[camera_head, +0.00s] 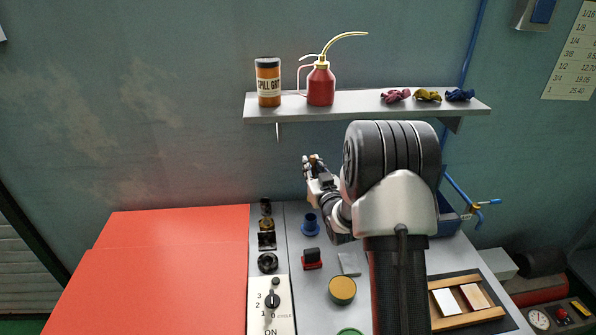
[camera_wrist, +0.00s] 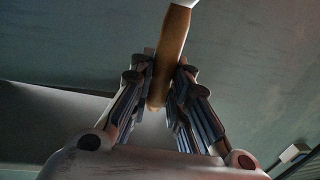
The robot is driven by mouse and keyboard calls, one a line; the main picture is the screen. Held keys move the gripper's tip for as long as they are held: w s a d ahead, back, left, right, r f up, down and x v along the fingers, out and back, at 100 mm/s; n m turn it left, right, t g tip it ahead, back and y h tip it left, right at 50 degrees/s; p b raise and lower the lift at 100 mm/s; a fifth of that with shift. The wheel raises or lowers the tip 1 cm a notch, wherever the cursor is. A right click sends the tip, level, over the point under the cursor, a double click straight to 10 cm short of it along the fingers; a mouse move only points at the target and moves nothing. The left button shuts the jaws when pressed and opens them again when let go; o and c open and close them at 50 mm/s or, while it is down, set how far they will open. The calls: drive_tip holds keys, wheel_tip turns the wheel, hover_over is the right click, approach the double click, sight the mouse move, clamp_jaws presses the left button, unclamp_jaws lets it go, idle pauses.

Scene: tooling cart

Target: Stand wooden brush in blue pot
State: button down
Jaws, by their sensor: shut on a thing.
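My gripper (camera_head: 313,163) is raised above the grey cart top, below the wall shelf. In the wrist view its two fingers (camera_wrist: 158,82) are shut on the wooden brush (camera_wrist: 173,42), one on each side of its brown handle. The handle slants up and away to a pale part at the top edge; the rest of the brush is out of that view. In the head view I cannot make out the brush clearly. The small blue pot (camera_head: 310,226) stands on the cart top, below and apart from my gripper. I cannot see inside it clearly.
A shelf (camera_head: 360,103) with a can, a red oiler and rags hangs above. Near the pot are black parts (camera_head: 266,240), a red block (camera_head: 312,259) and a yellow-topped tin (camera_head: 342,290). A wooden tray (camera_head: 466,322) lies right. The red surface (camera_head: 175,270) is clear.

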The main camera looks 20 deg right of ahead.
drive_tip(key=shift+w+d+f, duration=0.1)
drive_tip(key=shift+w, duration=0.05)
drive_tip(key=shift+s+d+f+b, duration=0.1)
drive_tip(key=shift+s+f+b, duration=0.2)
drive_tip(key=shift+f, duration=0.4)
drive_tip(key=shift+w+f+b, duration=0.15)
drive_tip(key=shift+f+b, duration=0.65)
drive_tip(key=shift+f, duration=1.55)
wheel_tip(320, 180, down, 5)
drive_tip(key=b, duration=0.5)
drive_tip(key=shift+r, duration=0.1)
drive_tip(key=c, duration=1.4)
unclamp_jaws()
drive_tip(key=shift+c, duration=0.2)
